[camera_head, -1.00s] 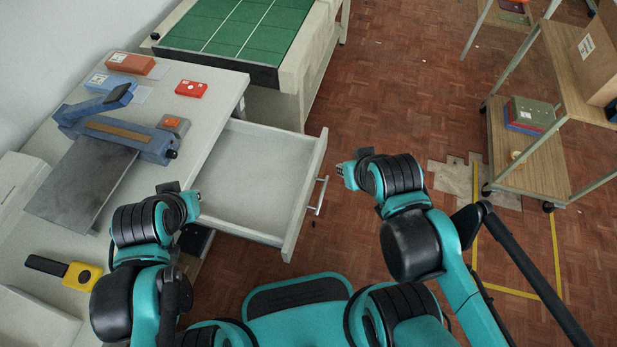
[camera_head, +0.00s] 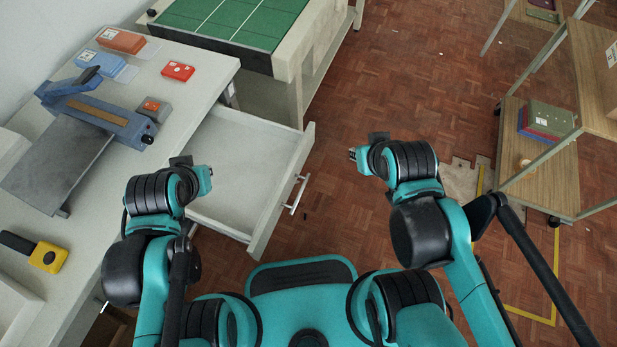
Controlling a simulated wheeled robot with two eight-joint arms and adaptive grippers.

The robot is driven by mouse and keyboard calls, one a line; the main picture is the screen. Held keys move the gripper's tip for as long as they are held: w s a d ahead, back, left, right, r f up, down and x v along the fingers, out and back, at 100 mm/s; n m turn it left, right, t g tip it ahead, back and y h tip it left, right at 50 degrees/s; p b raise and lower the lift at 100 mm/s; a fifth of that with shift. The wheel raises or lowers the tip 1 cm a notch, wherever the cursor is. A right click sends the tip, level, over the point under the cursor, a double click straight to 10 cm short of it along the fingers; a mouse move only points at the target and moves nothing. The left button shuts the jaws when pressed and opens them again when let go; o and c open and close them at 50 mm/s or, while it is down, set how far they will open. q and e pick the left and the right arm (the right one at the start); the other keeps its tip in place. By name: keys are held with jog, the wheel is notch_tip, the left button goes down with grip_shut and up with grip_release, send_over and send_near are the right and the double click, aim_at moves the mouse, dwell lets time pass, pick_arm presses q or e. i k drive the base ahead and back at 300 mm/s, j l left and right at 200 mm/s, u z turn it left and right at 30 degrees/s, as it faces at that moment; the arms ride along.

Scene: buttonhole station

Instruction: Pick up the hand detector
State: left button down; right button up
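A yellow device with a black handle (camera_head: 38,251), which looks like the hand detector, lies on the grey worktop at the lower left. My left gripper (camera_head: 199,174) is to the right of it, apart from it and over the left part of the open drawer. My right gripper (camera_head: 360,155) is above the floor, right of the drawer. Both grippers are small and turned so that their finger gap does not show clearly. I see nothing held in either.
The open drawer (camera_head: 277,205) juts out from the worktop (camera_head: 190,75) and looks empty. A blue press-like tool (camera_head: 120,122), a red box (camera_head: 178,71) and an orange-brown block (camera_head: 121,40) are on the worktop.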

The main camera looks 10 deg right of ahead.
aim_at(48, 256)
jog(key=l+u, duration=0.1)
jog(key=u, duration=0.3)
jog(key=l+u, duration=0.1)
jog(key=u, duration=0.35)
jog(key=l+u, duration=0.1)
jog(key=u, duration=0.3)
jog(key=l+u, duration=0.15)
jog(key=u, duration=0.25)
jog(key=l+u, duration=0.1)
jog(key=u, duration=0.75)
jog(key=k+l, duration=0.05)
